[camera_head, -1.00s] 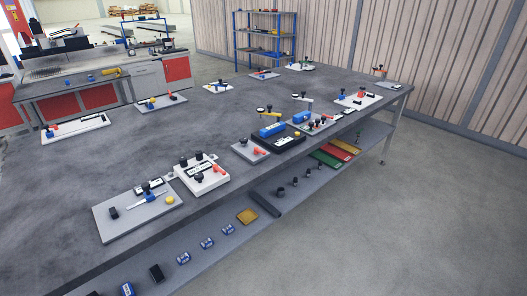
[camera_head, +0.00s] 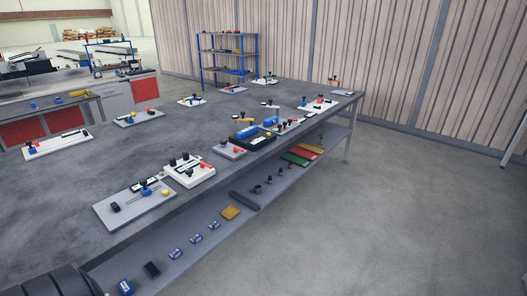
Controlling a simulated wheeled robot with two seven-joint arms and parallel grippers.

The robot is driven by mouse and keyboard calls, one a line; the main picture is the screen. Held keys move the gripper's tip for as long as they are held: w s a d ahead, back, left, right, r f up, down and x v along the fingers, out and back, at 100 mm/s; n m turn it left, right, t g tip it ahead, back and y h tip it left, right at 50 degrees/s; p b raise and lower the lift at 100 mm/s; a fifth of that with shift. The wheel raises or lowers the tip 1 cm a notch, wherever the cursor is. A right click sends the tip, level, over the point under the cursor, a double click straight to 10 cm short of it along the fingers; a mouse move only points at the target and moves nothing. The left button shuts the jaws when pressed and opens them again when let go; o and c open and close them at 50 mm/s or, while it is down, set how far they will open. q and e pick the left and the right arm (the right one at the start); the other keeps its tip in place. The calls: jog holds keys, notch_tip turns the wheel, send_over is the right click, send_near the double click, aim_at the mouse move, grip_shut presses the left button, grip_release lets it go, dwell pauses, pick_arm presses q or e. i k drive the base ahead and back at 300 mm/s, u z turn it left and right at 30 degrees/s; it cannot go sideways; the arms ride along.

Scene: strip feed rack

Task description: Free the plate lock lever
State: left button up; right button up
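Several small plates with knobs and levers stand on the long grey table (camera_head: 75,200). I cannot tell which carries the plate lock lever. Near the front edge, a grey plate (camera_head: 128,216) holds a black block, a blue-and-grey part and a yellow knob (camera_head: 165,192). Beside it is a white box (camera_head: 180,180) with black knobs and a red lever (camera_head: 207,172). Neither gripper is in view. A dark rounded part of mine shows at the bottom left.
A blue-framed rack (camera_head: 228,58) stands behind the table, by the wall. The floor (camera_head: 400,210) on the right is clear.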

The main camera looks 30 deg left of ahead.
aim_at(236, 149)
jog(key=z, duration=0.45)
jog(key=i, duration=2.75)
jog(key=u, duration=0.4)
